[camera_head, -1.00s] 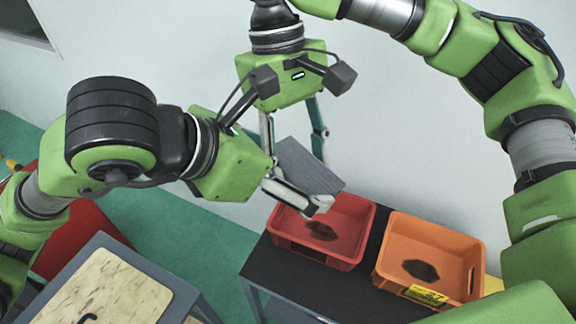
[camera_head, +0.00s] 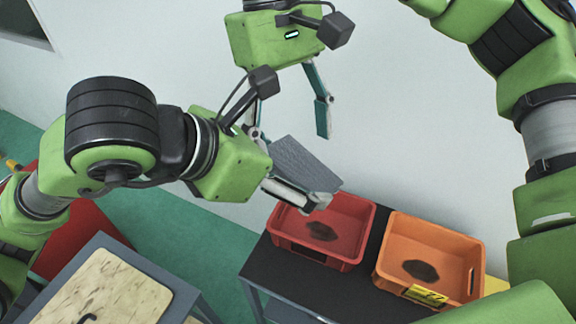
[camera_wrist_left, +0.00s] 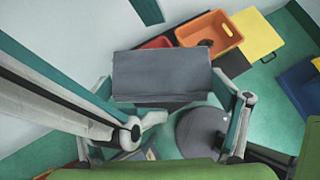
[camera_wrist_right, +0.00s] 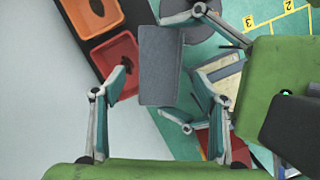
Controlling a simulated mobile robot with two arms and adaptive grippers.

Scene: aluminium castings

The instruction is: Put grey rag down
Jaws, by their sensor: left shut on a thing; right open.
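The grey rag (camera_head: 304,162) is a flat grey rectangle held in the air above and behind the red bin (camera_head: 357,260). My left gripper (camera_head: 318,200) is shut on it; the far finger is partly hidden behind the rag. The rag also shows in the left wrist view (camera_wrist_left: 160,76), between the left fingers, and in the right wrist view (camera_wrist_right: 161,66). My right gripper (camera_head: 290,125) is open and empty, above the rag and apart from it. In the right wrist view its fingers (camera_wrist_right: 165,125) stand wide apart with the rag beyond them.
The red bin and an orange bin (camera_head: 471,262) stand side by side on a black-topped table (camera_head: 262,262); each has a dark patch on its floor. A worktable with a scuffed pale board (camera_head: 115,295) stands at the lower left. Green floor (camera_head: 170,215) and a pale wall lie behind.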

